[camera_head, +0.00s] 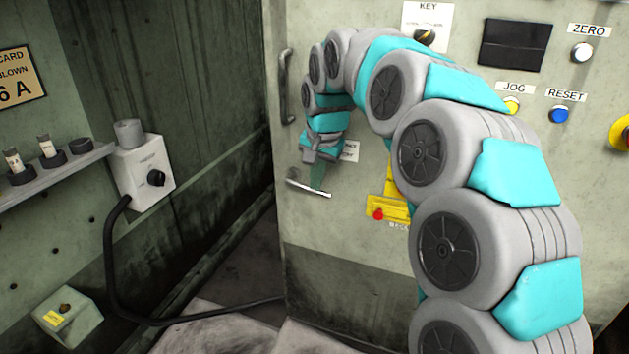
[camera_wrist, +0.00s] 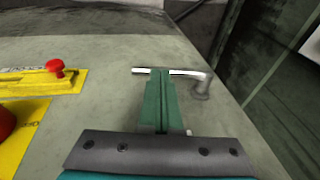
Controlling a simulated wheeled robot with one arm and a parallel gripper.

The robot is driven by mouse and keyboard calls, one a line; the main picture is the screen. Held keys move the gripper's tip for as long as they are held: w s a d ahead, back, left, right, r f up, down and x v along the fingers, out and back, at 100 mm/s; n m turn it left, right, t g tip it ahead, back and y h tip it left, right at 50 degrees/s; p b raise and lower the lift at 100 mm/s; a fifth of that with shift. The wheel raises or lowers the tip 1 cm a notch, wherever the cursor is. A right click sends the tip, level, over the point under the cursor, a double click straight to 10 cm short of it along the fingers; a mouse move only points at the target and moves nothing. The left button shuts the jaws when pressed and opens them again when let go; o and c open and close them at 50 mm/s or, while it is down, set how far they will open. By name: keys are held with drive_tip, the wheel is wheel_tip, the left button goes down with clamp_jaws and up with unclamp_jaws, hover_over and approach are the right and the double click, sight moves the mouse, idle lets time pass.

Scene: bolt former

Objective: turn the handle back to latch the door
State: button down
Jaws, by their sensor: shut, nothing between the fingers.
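The silver lever handle (camera_head: 308,185) sits low on the left side of the pale green door (camera_head: 345,215). It lies close to horizontal, its free end pointing right and slightly down. In the wrist view the lever (camera_wrist: 190,73) runs across, with its pivot at the right end. My gripper (camera_head: 318,183) is at the lever, its green fingers shut together with nothing between them. In the wrist view the fingertips (camera_wrist: 160,72) overlap the lever's middle and hide a short part of it. I cannot tell whether they touch it.
A vertical pull handle (camera_head: 287,87) is above the lever. A yellow plate with a red knob (camera_head: 378,214) is right of it and shows in the wrist view (camera_wrist: 56,67). A grey switch box (camera_head: 145,170) with a cable stands left. Buttons and a key switch (camera_head: 424,36) are upper right.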

drive_tip(key=shift+w+a+f+m+t+y+b, duration=0.2)
drive_tip(key=shift+a+f+t+y+b, duration=0.45)
drive_tip(key=shift+f+y+b, duration=0.7)
drive_tip(key=shift+w+a+f+m+t+y+b, duration=0.25)
drive_tip(key=shift+a+f+t+y+b, duration=0.45)
drive_tip(key=shift+f+y, duration=1.05)
drive_tip(key=shift+w+a+f+m+t+y+b, duration=0.2)
drive_tip(key=shift+a+f+t+y+b, duration=0.3)
drive_tip(key=shift+f+y+b, duration=0.9)
drive_tip(key=shift+f, duration=0.25)
approach(312, 204)
drive_tip(key=s+d+f, duration=0.2)
drive_tip(key=s+f, duration=0.1)
drive_tip(key=s, duration=0.3)
drive_tip(key=shift+s+f, duration=0.15)
drive_tip(key=shift+f, duration=0.15)
drive_tip(key=shift+d, duration=0.1)
